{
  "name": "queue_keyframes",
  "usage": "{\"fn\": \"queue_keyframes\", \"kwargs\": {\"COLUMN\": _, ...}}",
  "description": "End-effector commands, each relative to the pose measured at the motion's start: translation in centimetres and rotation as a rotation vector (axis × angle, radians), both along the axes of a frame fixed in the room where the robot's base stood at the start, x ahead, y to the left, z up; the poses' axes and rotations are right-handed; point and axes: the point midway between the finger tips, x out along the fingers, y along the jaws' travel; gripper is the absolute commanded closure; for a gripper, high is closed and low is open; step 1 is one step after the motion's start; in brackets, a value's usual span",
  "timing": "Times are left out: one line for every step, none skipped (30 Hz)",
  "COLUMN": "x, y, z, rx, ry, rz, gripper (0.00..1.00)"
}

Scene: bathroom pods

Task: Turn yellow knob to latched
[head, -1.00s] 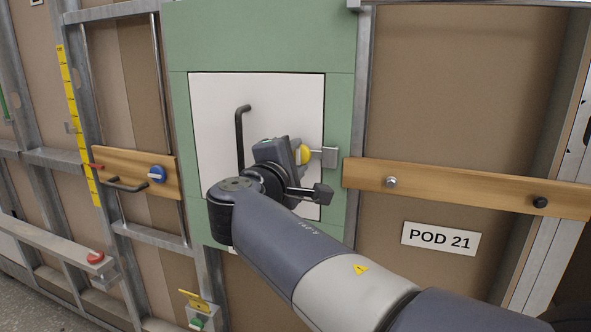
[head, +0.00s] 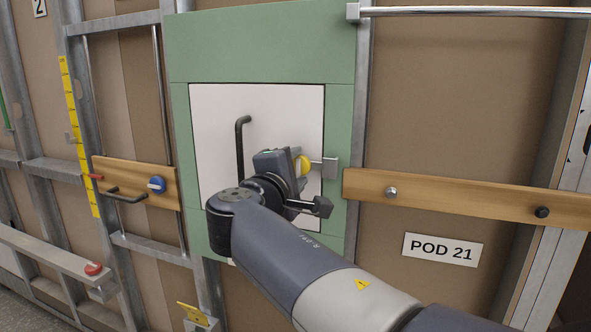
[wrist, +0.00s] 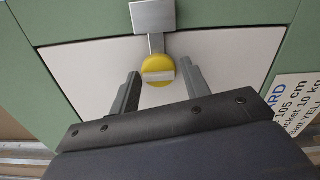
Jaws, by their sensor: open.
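The yellow knob (wrist: 158,71) is round with a pale raised grip bar across it. It sits on the white panel (wrist: 90,75), with a grey metal latch plate (wrist: 153,16) beyond it joined by a short bar. In the head view the yellow knob (head: 304,165) shows partly behind my gripper, and the latch plate (head: 330,168) is to its right on the green frame. My gripper (wrist: 159,82) is open, with one finger on each side of the knob's near edge. I cannot tell whether the fingers touch it.
A black handle (head: 240,150) stands on the white panel left of my gripper. A wooden rail (head: 460,197) with two bolts runs to the right, above a POD 21 sign (head: 443,250). A blue knob (head: 157,184) and a red button (head: 93,269) are at left.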

Motion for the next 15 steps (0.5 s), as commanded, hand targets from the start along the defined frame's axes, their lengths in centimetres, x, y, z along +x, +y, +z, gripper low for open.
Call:
{"fn": "queue_keyframes", "kwargs": {"x": -0.3, "y": 0.1, "z": 0.1, "rx": 0.001, "ry": -0.001, "rz": 0.002, "gripper": 0.55}}
{"fn": "queue_keyframes", "kwargs": {"x": -0.5, "y": 0.2, "z": 0.1, "rx": 0.001, "ry": -0.001, "rz": 0.002, "gripper": 0.55}}
{"fn": "queue_keyframes", "kwargs": {"x": -0.9, "y": 0.4, "z": 0.1, "rx": 0.0, "ry": -0.002, "rz": 0.003, "gripper": 0.55}}
{"fn": "queue_keyframes", "kwargs": {"x": -1.3, "y": 0.6, "z": 0.1, "rx": 0.0, "ry": -0.002, "rz": 0.003, "gripper": 0.55}}
{"fn": "queue_keyframes", "kwargs": {"x": -1.8, "y": 0.8, "z": 0.1, "rx": 0.001, "ry": -0.001, "rz": 0.005, "gripper": 0.55}}
{"fn": "queue_keyframes", "kwargs": {"x": -2.5, "y": 1.0, "z": 0.1, "rx": 0.001, "ry": -0.001, "rz": 0.005, "gripper": 0.55}}
{"fn": "queue_keyframes", "kwargs": {"x": -3.0, "y": 1.2, "z": 0.2, "rx": 0.001, "ry": -0.001, "rz": 0.006, "gripper": 0.55}}
{"fn": "queue_keyframes", "kwargs": {"x": -3.6, "y": 1.4, "z": 0.2, "rx": 0.001, "ry": -0.001, "rz": 0.006, "gripper": 0.55}}
{"fn": "queue_keyframes", "kwargs": {"x": -4.3, "y": 1.7, "z": 0.1, "rx": 0.0, "ry": -0.001, "rz": 0.006, "gripper": 0.55}}
{"fn": "queue_keyframes", "kwargs": {"x": -4.9, "y": 1.9, "z": 0.1, "rx": 0.0, "ry": -0.001, "rz": 0.006, "gripper": 0.55}}
{"fn": "queue_keyframes", "kwargs": {"x": -5.4, "y": 2.1, "z": 0.1, "rx": 0.0, "ry": -0.001, "rz": 0.006, "gripper": 0.55}}
{"fn": "queue_keyframes", "kwargs": {"x": -6.1, "y": 2.4, "z": 0.1, "rx": 0.0, "ry": -0.001, "rz": 0.006, "gripper": 0.55}}
{"fn": "queue_keyframes", "kwargs": {"x": -6.6, "y": 2.5, "z": 0.1, "rx": 0.0, "ry": -0.001, "rz": 0.006, "gripper": 0.55}}
{"fn": "queue_keyframes", "kwargs": {"x": -7.1, "y": 2.7, "z": 0.1, "rx": 0.0, "ry": 0.0, "rz": 0.005, "gripper": 0.55}}
{"fn": "queue_keyframes", "kwargs": {"x": -7.6, "y": 2.9, "z": 0.1, "rx": 0.0, "ry": 0.0, "rz": 0.005, "gripper": 0.55}}
